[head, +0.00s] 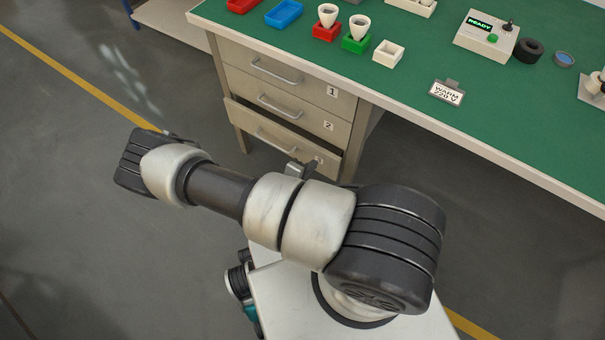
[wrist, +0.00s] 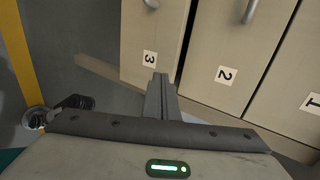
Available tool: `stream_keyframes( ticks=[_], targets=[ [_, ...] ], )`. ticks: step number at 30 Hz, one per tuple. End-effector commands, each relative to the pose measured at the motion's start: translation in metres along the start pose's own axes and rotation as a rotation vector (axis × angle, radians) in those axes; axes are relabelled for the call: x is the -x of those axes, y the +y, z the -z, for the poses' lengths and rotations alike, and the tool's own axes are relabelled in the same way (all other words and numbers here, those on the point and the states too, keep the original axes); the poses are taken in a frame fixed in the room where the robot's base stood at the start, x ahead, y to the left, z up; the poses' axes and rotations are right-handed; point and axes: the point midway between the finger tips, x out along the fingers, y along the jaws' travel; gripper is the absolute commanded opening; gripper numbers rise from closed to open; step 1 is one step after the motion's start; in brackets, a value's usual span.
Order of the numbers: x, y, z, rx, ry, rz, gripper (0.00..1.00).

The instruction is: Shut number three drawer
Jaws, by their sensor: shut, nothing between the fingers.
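The number three drawer (head: 258,136) is the lowest in the bench's drawer unit. It stands out past the two drawers above, with a dark gap over its top edge. Its front also shows in the wrist view (wrist: 150,30), with the label 3, a bar handle and a dark gap beside the number two drawer (wrist: 222,60). My gripper (wrist: 160,77) is shut and empty, its fingertips just by the label end of the number three front. I cannot tell whether they touch it. In the head view my gripper (head: 300,168) is partly hidden by my arm, near that label.
The number one drawer (head: 270,72) and number two drawer (head: 275,103) look closed. The green bench top (head: 420,70) overhangs, carrying bins, bulb-like cups and a READY box (head: 487,38). Open grey floor (head: 60,140) with a yellow line lies to the left.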

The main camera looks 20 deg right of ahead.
Motion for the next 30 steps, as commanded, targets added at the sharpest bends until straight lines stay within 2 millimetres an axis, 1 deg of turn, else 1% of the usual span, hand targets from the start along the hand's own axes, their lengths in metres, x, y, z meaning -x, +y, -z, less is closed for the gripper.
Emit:
stream_keyframes(
  ticks=[1,7,12,22,27,30],
  targets=[
    [-0.011,-0.002,0.001,-0.001,0.003,0.003,0.0],
    [-0.031,-0.015,0.0,-0.001,0.001,0.001,0.0],
    [-0.037,-0.02,0.0,-0.002,0.0,0.001,0.0],
    [-0.038,-0.021,0.0,-0.002,0.0,0.001,0.0],
    [-0.054,-0.032,0.001,-0.004,0.003,0.001,0.0],
    [-0.06,-0.034,0.0,-0.003,0.001,0.001,0.0]
  ],
)
